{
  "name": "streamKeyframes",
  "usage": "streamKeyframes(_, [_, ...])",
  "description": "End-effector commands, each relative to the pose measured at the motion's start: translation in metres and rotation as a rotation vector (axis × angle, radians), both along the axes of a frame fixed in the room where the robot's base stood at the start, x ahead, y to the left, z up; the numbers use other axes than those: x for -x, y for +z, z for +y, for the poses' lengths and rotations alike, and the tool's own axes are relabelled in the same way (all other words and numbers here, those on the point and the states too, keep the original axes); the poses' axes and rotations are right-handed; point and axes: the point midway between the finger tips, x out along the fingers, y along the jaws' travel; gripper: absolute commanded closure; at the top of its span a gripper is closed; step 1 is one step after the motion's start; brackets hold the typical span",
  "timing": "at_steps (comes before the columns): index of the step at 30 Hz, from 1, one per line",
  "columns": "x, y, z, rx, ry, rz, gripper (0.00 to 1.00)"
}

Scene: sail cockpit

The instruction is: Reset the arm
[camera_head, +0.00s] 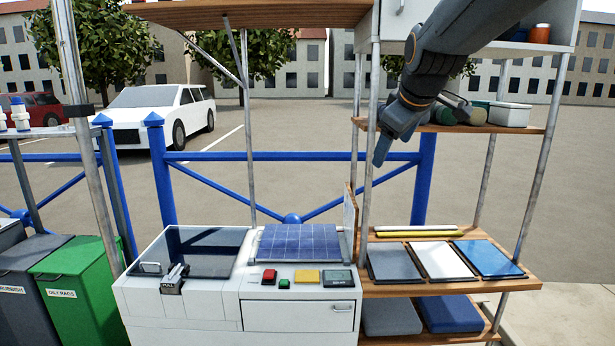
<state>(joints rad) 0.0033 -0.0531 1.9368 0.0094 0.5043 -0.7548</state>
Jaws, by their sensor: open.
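My gripper (381,158) hangs from my dark grey arm, which comes in from the upper right. It points down and to the left, in the air in front of the shelf posts, and holds nothing that I can see. Its fingers are seen nearly edge-on. Below it stands the white console (180,300), with a dark lidded bay (195,250), a blue gridded panel (298,243), a red button (269,276) and a yellow button (306,276).
The shelf unit at the right has a middle board (440,292) with grey, white and blue flat panels. A metal pole (88,150) and a green bin (78,285) stand at the left. A blue fence (290,156) runs behind.

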Motion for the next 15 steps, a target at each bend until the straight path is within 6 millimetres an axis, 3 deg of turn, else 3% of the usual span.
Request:
streamKeyframes(1, [0.015,-0.034,0.000,-0.035,-0.039,0.060,0.28])
streamKeyframes(6, [0.075,-0.136,0.001,-0.147,-0.204,0.254,0.28])
streamKeyframes(12, [0.168,-0.236,0.001,-0.241,-0.427,0.473,0.28])
streamKeyframes(15, [0.214,-0.272,0.001,-0.267,-0.533,0.562,0.28])
